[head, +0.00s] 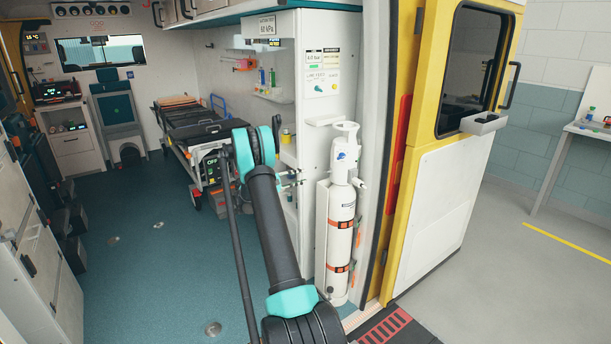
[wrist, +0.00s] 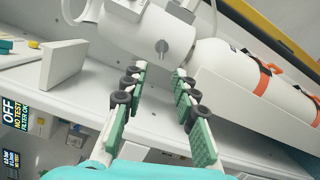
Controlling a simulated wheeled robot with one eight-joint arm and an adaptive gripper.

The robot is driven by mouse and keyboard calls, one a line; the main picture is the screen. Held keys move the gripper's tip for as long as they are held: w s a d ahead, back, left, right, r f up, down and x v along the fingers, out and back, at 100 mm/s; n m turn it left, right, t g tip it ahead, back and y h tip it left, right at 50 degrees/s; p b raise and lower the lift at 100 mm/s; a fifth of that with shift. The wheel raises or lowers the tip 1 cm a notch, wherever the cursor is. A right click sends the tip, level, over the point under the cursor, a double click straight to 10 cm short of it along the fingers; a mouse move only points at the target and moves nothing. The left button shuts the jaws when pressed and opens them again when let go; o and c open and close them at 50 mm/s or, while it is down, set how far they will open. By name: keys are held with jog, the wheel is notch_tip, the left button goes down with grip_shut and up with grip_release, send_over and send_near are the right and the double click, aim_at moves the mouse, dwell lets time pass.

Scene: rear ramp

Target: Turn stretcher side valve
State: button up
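A white gas cylinder (head: 341,225) with orange straps stands upright against the white cabinet by the rear doorway. Its valve head (head: 345,155) has a loop handle on top and a small fitting at the side. In the wrist view the valve head (wrist: 150,28) fills the top, with a round grey stud (wrist: 162,46) facing me, and the cylinder body (wrist: 232,68) runs off to the right. My gripper (wrist: 158,72) is open and empty, its green-padded fingers pointing at the stud and apart from it. In the head view my arm hides much of my gripper. I cannot tell which part is the stretcher side valve.
The stretcher (head: 196,125) stands inside to the left, beside an OFF screen (head: 212,164). A panel with a teal knob (head: 318,88) is above the cylinder. A white block (wrist: 62,64) juts out near the valve head. The open yellow door (head: 408,150) is right.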

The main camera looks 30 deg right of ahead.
jog(key=shift+a, duration=0.1)
jog(key=a+n, duration=0.2)
jog(key=a, duration=0.3)
jog(key=s+d, duration=0.1)
jog(key=d, duration=1.5)
jog(key=shift+s+d, duration=0.3)
jog(key=shift+d, duration=0.1)
grip_shut()
